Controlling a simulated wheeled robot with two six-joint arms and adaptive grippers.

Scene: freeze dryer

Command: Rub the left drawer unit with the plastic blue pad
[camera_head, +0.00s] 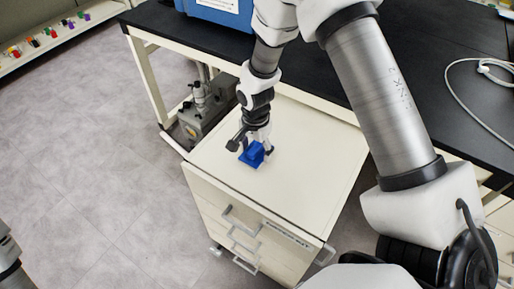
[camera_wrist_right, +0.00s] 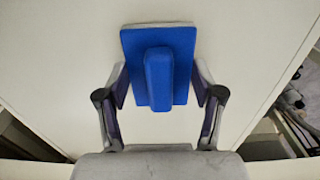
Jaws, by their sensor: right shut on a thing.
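The left drawer unit (camera_head: 310,165) is a cream cabinet with a flat top and grey drawer handles on its front. My right gripper (camera_head: 256,147) is over the left part of its top, pointing down. It is shut on the plastic blue pad (camera_head: 252,157). In the right wrist view the blue pad (camera_wrist_right: 184,40) shows as a flat plate with a raised grip bar, with a finger of my right gripper (camera_wrist_right: 160,88) on each side. The pad lies flat at the cream top and appears to touch it. My left gripper is not seen; only a piece of my arm shows at the lower left.
A black-topped bench (camera_head: 425,75) stands behind the drawer unit, with a blue box (camera_head: 220,12) and a white cable (camera_head: 452,88) on it. A grey pump-like device (camera_head: 205,108) stands under the bench, left of the unit. The floor (camera_head: 85,165) at left is clear.

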